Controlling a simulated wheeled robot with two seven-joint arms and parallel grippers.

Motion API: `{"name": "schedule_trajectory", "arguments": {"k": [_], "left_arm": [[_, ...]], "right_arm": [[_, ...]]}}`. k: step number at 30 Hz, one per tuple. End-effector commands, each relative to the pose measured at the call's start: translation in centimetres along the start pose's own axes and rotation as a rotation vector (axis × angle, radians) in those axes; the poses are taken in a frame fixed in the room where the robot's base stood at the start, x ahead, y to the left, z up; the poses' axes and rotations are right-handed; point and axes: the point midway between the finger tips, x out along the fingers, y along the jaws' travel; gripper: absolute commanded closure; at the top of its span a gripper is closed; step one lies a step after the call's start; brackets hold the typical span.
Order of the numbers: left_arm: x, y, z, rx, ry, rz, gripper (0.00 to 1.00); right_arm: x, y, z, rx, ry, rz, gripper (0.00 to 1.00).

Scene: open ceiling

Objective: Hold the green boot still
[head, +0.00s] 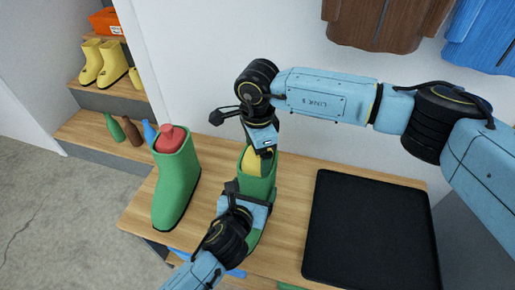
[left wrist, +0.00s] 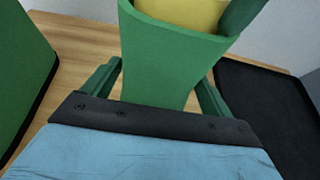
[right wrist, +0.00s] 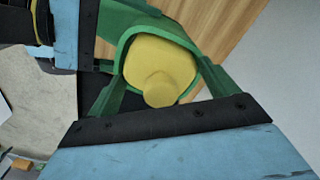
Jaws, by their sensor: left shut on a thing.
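The green boot (head: 259,187) stands on the wooden bench with a yellow insert (head: 252,160) in its top opening. My left gripper (head: 247,188) is shut on the boot's shaft from the front; the left wrist view shows the shaft (left wrist: 170,70) between its fingers. My right gripper (head: 264,152) is above the boot opening. In the right wrist view its fingers are spread apart, with the yellow insert and its rounded knob (right wrist: 160,88) in the space between and beyond them. The boot's lower part is partly hidden by my left gripper.
Another green boot (head: 175,188) with a red insert (head: 171,138) stands to the left on the bench (head: 210,172). A black tray (head: 370,235) lies on the right, empty. Shelves at the back left hold yellow boots (head: 100,62), an orange box (head: 106,21) and small coloured items. Coats hang on the wall.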

Motion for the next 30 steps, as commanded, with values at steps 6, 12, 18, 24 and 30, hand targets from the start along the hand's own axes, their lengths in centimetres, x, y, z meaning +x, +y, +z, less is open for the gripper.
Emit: {"name": "schedule_trajectory", "arguments": {"k": [6,12,18,24,30], "left_arm": [[0.0,0.0,-0.1,-0.001,0.001,0.000,0.50],[0.0,0.0,-0.1,-0.001,0.001,0.000,0.50],[0.0,0.0,-0.1,-0.001,0.001,0.000,0.50],[0.0,0.0,0.0,-0.001,0.001,0.000,0.50],[0.0,0.0,0.0,-0.001,0.001,0.000,0.50]], "right_arm": [[0.2,0.2,0.0,-0.001,0.001,0.006,0.00],[-0.3,0.1,0.0,-0.001,0.000,0.006,0.00],[-3.7,0.0,-0.1,0.000,0.001,0.000,0.00],[-8.1,0.0,0.0,0.000,0.001,-0.001,0.00],[-11.1,0.0,0.0,0.000,0.001,0.000,0.00]]}}
